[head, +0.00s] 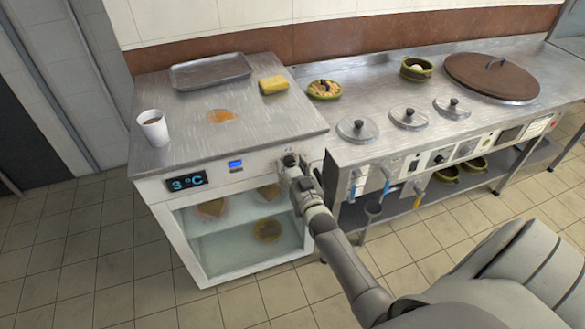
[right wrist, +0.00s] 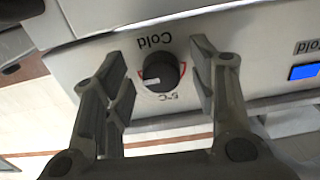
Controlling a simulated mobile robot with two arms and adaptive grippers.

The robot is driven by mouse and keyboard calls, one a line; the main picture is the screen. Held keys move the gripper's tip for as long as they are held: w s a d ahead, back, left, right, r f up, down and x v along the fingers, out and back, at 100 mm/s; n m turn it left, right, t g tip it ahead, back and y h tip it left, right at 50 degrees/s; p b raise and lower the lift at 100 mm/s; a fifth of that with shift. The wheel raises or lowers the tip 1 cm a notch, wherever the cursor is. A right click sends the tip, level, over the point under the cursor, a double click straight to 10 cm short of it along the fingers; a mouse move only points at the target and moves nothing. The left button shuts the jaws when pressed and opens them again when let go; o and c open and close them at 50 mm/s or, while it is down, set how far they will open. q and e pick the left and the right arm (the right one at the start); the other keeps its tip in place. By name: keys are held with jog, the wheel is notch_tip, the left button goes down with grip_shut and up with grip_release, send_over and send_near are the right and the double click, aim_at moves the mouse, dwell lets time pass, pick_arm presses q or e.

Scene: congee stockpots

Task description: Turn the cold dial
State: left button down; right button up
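The cold dial (right wrist: 160,72) is a small black round knob with a white mark and a red arc on the fridge's front panel. The label "Cold" shows upside down in the right wrist view. In the head view the dial (head: 290,160) is at the panel's right end, partly hidden by my right gripper (head: 293,173). That gripper is open, with one finger on either side of the dial and a visible gap to each. The fridge's display (head: 186,181) reads 3 °C. My left gripper is not in view.
On the fridge's steel top (head: 180,135) are a white cup (head: 154,127), a metal tray (head: 211,71), a yellow sponge (head: 273,85) and an orange spill (head: 221,116). A counter with lidded pots (head: 493,77) and several controls stands to the right. Tiled floor (head: 100,270) lies in front.

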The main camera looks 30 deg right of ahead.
jog(key=shift+r, duration=0.1)
jog(key=v, duration=1.2)
dwell(0.4)
jog(key=s+a+f+n+g+y, duration=0.1)
jog(key=s+a+f+g, duration=0.3)
jog(key=f, duration=0.6)
jog(key=s+a+f+n+g+y, duration=0.1)
jog(key=s+a+f+g+y, duration=0.3)
jog(key=f, duration=0.6)
jog(key=s+a+f+n+h, duration=0.1)
jog(key=s+a+f, duration=0.1)
jog(key=s+f, duration=0.6)
jog(key=s+f+g, duration=0.2)
jog(key=s+f, duration=0.3)
jog(key=s, duration=0.3)
jog(key=s+f+n+g, duration=0.1)
jog(key=s+f+g, duration=0.2)
jog(key=s+f, duration=0.2)
jog(key=s+a+f+n+g, duration=0.1)
jog(key=s+f+g, duration=0.2)
jog(key=s, duration=0.9)
notch_tip(320, 180, down, 2)
jog(key=shift+f, duration=0.25)
